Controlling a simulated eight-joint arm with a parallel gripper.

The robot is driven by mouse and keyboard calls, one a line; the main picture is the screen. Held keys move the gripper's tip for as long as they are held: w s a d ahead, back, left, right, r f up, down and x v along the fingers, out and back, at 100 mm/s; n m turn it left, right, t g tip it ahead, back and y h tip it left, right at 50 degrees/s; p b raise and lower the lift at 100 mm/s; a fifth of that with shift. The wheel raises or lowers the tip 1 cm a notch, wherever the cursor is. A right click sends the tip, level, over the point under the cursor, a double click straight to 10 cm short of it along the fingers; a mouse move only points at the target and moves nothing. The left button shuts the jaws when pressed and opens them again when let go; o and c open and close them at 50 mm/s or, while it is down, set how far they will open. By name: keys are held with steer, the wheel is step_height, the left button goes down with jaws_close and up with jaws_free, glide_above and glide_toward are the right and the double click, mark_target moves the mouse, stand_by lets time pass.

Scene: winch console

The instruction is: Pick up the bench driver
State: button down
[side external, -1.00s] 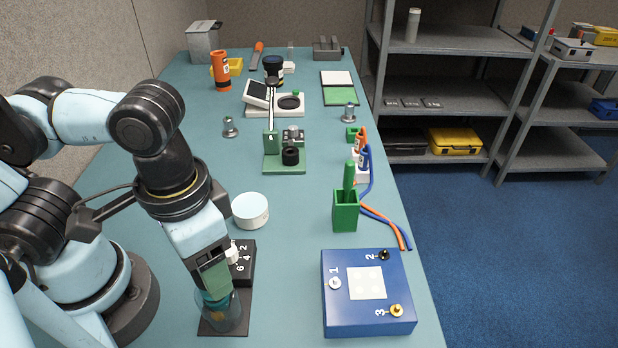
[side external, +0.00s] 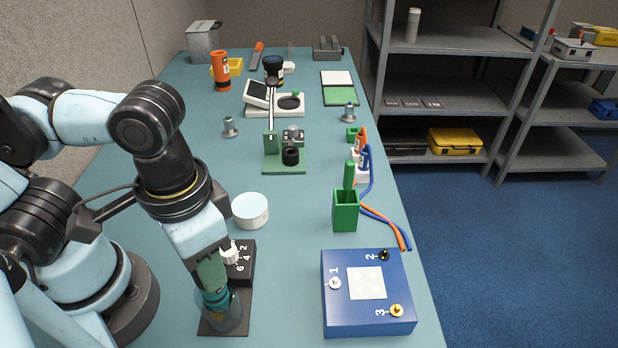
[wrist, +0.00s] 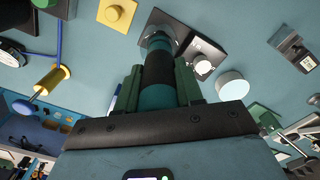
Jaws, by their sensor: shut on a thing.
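The bench driver (side external: 217,300), a teal cylinder with black bands, stands upright with its lower end in a clear cup on a black base plate. My gripper (side external: 212,284) is around its upper part, pointing down. In the wrist view the driver (wrist: 157,82) is between my two green fingers, which are shut on it. Its lower end is partly hidden in the clear cup (wrist: 158,38). I cannot tell whether it has left the bottom of the cup. The black base has a white knob (side external: 230,256) and the numbers 2, 4, 6.
A white round tub (side external: 250,210) stands just behind the base. A blue box (side external: 340,313) with numbered posts is to the right, with a green holder (side external: 345,215) and hoses (side external: 385,222) behind it. Bare bench lies between the base and the blue box.

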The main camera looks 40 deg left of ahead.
steer(key=shift+r, duration=4.95)
steer(key=c, duration=1.3)
jaws_free()
jaws_close()
steer(key=shift+r, duration=1.3)
steer(key=shift+w, duration=0.1)
